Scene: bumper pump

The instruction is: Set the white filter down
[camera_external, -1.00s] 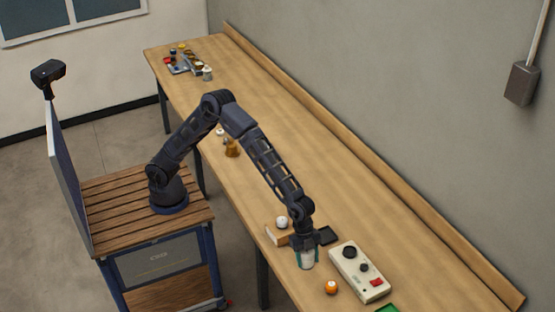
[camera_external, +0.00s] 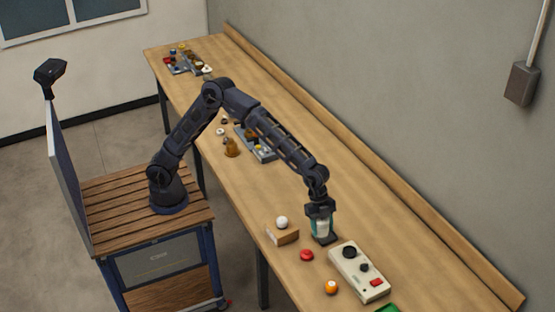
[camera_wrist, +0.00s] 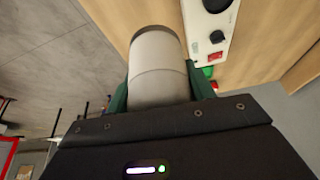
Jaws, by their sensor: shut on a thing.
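The white filter (camera_wrist: 158,70) is a pale cylinder held between the green fingers of my gripper (camera_wrist: 158,95) in the wrist view. In the external view my gripper (camera_external: 321,226) is shut on the filter, of which a white part shows between the fingers. The filter is upright over a small black pad (camera_external: 327,241) on the bench. I cannot tell whether its bottom touches the pad.
A white control box (camera_external: 357,272) with black knobs and a red switch is close on the right. A wooden block (camera_external: 284,236) with a white ball (camera_external: 282,222), a red button-like piece (camera_external: 306,255) and an orange ball (camera_external: 331,287) are nearby. The bench (camera_external: 400,240) is clear towards the wall.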

